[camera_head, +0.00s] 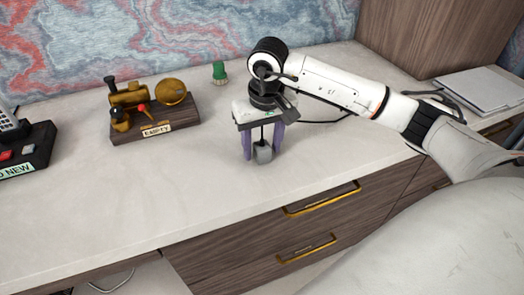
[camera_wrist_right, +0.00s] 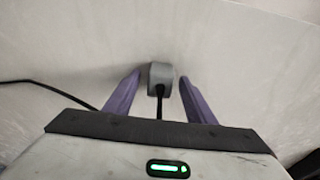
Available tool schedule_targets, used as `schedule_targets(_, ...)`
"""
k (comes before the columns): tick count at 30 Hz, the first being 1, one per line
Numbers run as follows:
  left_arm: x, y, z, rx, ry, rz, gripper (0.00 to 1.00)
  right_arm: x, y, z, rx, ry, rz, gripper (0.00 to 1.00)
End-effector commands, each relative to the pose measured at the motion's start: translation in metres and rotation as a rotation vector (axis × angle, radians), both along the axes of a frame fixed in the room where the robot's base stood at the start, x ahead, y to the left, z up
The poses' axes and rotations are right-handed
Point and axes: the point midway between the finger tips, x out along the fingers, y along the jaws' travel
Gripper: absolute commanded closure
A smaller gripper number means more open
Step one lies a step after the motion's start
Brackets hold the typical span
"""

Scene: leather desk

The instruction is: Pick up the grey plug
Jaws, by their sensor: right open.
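The grey plug (camera_head: 263,153) stands on the pale desk top, with a dark cable running from it. In the right wrist view the plug (camera_wrist_right: 161,75) is between and slightly beyond the two purple fingers, with a gap on each side. My right gripper (camera_head: 263,156) is open, pointing down around the plug, with one finger on either side. The right gripper (camera_wrist_right: 158,92) shows both fingers apart and nothing gripped. Whether the fingertips touch the desk is not clear. My left gripper is not in view.
A wooden stand with brass pieces (camera_head: 154,117) and a label is at the back left. A green object (camera_head: 219,71) stands near the wall. A black device (camera_head: 28,147) is at the left edge. Grey flat items (camera_head: 480,88) lie at the right. The front left desk top is clear.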

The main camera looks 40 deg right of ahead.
Motion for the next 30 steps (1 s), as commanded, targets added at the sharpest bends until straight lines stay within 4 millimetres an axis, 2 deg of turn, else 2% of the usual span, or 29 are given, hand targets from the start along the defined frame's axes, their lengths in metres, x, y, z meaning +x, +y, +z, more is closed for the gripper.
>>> schedule_targets(6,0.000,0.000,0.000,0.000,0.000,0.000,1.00,0.000,0.000,0.000,0.001,-0.001,0.000,0.52)
schedule_targets(12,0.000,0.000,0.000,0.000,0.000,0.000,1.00,0.000,0.000,0.000,0.001,-0.001,0.000,0.85)
schedule_targets(15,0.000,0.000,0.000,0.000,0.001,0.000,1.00,0.000,0.000,0.000,0.001,-0.001,0.000,0.99)
schedule_targets(23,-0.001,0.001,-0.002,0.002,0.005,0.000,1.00,0.001,0.000,0.004,0.000,-0.003,0.000,0.99)
schedule_targets(26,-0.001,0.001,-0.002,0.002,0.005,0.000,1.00,0.002,0.000,0.017,0.001,-0.006,0.000,0.99)
schedule_targets(30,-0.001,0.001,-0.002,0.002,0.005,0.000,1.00,0.002,0.000,0.045,0.001,-0.007,0.001,0.99)
